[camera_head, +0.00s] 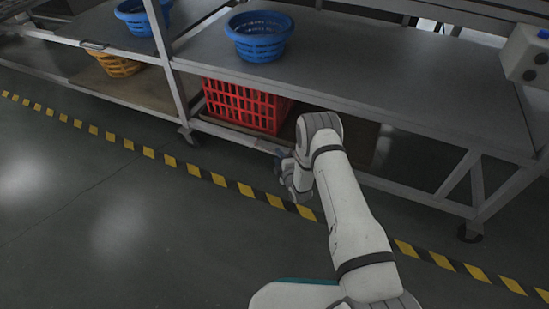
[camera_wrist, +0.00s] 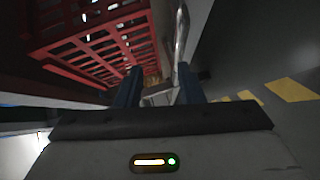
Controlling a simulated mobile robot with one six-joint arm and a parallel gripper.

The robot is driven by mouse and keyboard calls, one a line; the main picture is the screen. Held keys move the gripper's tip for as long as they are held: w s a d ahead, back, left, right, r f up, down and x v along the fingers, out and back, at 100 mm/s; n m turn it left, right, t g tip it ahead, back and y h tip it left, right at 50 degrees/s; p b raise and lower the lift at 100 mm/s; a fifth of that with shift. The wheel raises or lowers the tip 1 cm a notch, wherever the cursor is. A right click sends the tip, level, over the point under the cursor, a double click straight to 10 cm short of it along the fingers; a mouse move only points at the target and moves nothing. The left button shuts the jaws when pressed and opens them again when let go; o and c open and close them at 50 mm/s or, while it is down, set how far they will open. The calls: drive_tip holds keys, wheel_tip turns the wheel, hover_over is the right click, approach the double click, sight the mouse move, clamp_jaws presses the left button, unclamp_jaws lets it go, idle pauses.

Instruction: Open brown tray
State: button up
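A brown tray surface (camera_head: 364,146) shows on the lower shelf under the grey table, right of and beneath a red crate (camera_head: 240,104). My arm hides part of its front. My gripper (camera_head: 281,158) is low at the front edge of this shelf, near the crate's right end. In the wrist view its two blue fingers (camera_wrist: 158,88) stand apart, with a pale metal bar (camera_wrist: 160,96) seen between them. I cannot tell whether the fingers touch the bar. The red crate (camera_wrist: 95,42) fills the upper left there.
Blue baskets (camera_head: 259,37) stand on the tabletop. A yellow basket (camera_head: 117,64) sits on another brown surface (camera_head: 140,90) at the left. Table legs (camera_head: 166,70) stand near the shelf. Open floor with a yellow-black stripe (camera_head: 150,152) lies in front.

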sight(271, 152)
drive_tip(key=shift+n, duration=0.3)
drive_tip(key=shift+w+a+f+b, duration=0.65)
drive_tip(key=shift+w+b, duration=0.05)
drive_tip(key=shift+w, duration=0.3)
drive_tip(key=shift+w+a+f+b, duration=0.6)
drive_tip(key=shift+w+f+b, duration=0.05)
drive_tip(key=shift+w, duration=0.4)
drive_tip(key=shift+w+a+f+b, duration=0.65)
drive_tip(key=shift+w+b, duration=0.05)
drive_tip(key=shift+w, duration=0.3)
drive_tip(key=shift+c, duration=0.3)
clamp_jaws()
